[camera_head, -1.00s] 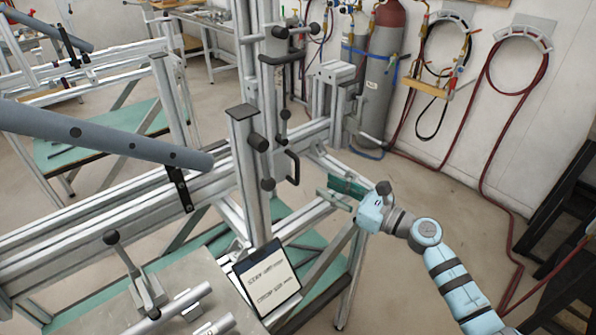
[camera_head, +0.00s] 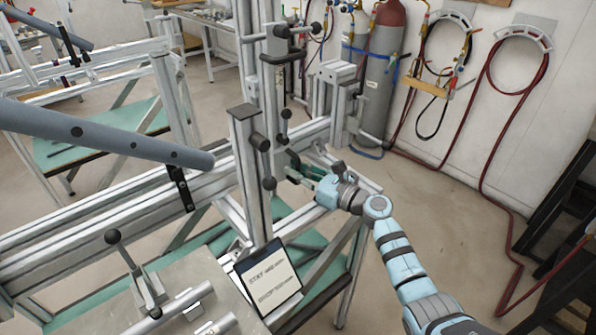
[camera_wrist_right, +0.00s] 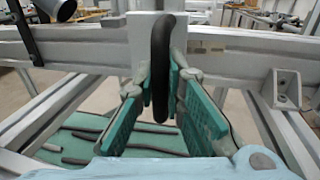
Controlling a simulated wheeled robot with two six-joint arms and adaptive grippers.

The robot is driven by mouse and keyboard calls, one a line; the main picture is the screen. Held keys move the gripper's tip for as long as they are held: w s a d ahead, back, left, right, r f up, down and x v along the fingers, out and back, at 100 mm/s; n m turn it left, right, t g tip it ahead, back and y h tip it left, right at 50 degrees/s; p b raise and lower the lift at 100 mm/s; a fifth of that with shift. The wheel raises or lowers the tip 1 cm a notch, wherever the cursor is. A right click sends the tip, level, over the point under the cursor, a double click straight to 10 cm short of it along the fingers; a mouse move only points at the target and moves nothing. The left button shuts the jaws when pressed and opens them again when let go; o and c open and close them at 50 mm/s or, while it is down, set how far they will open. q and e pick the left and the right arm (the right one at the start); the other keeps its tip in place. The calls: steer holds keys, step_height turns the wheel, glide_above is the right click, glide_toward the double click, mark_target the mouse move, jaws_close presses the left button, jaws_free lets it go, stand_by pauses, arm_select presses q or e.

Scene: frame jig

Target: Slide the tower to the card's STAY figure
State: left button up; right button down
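My right gripper (camera_head: 303,172) has reached the handle from the right. In the right wrist view its green-padded fingers (camera_wrist_right: 163,95) stand open on either side of the handle, with narrow gaps. The card (camera_head: 268,279) leans at the tower's foot; it shows STAY on its upper line, but the figures are too small to read. My left gripper is out of view.
The long aluminium rail (camera_head: 90,223) runs left from the tower, with a grey tube (camera_head: 110,138) above it. A toggle clamp (camera_head: 145,290) stands on the plate in front. Gas cylinders (camera_head: 382,80) stand behind.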

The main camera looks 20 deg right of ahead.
steer(key=shift+w+d+f+b, duration=0.1)
steer(key=shift+d+b, duration=0.1)
steer(key=shift+b, duration=0.15)
steer(key=d+b, duration=0.1)
steer(key=w+d+b, duration=0.1)
steer(key=d+b, duration=0.1)
steer(key=w+d+b, duration=0.1)
steer(key=d, duration=0.1)
steer(key=shift+b, duration=0.4)
steer(key=c, duration=1.7)
jaws_free()
steer(key=shift+o, duration=0.2)
